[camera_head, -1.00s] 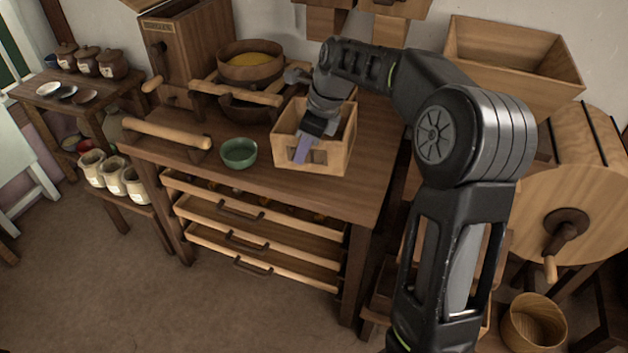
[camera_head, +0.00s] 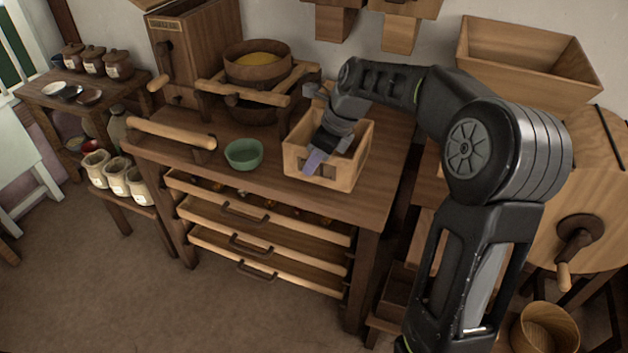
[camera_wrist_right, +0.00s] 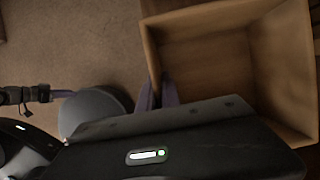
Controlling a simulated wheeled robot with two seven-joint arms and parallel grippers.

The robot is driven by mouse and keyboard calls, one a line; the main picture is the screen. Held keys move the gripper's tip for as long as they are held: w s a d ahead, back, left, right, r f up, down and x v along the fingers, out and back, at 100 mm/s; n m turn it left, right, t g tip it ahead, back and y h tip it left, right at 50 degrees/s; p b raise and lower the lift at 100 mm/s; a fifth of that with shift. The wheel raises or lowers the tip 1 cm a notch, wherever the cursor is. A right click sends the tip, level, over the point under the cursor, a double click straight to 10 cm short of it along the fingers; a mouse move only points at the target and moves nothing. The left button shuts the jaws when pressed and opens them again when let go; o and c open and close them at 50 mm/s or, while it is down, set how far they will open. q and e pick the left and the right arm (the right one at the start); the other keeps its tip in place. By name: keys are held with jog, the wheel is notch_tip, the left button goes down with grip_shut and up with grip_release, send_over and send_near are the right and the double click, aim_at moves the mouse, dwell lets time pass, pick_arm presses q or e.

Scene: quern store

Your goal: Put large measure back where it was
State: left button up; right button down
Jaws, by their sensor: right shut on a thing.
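The table (camera_head: 225,185) also holds a green bowl (camera_head: 244,154) left of the box and a rack (camera_head: 295,75) with wooden bowls behind. A wooden rolling-pin-like bar (camera_head: 170,133) lies at the left. Open drawers (camera_head: 270,250) stick out below. A trough (camera_head: 525,65) stands at back right.

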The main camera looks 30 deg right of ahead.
aim_at(313, 180)
notch_tip(313, 180, down, 5)
jog(key=shift+r+b, duration=0.1)
jog(key=shift+b, duration=0.4)
jog(key=c, duration=1.6)
grip_release()
jog(key=shift+o, duration=0.2)
jog(key=p+v, duration=0.2)
jog(key=v, duration=1)
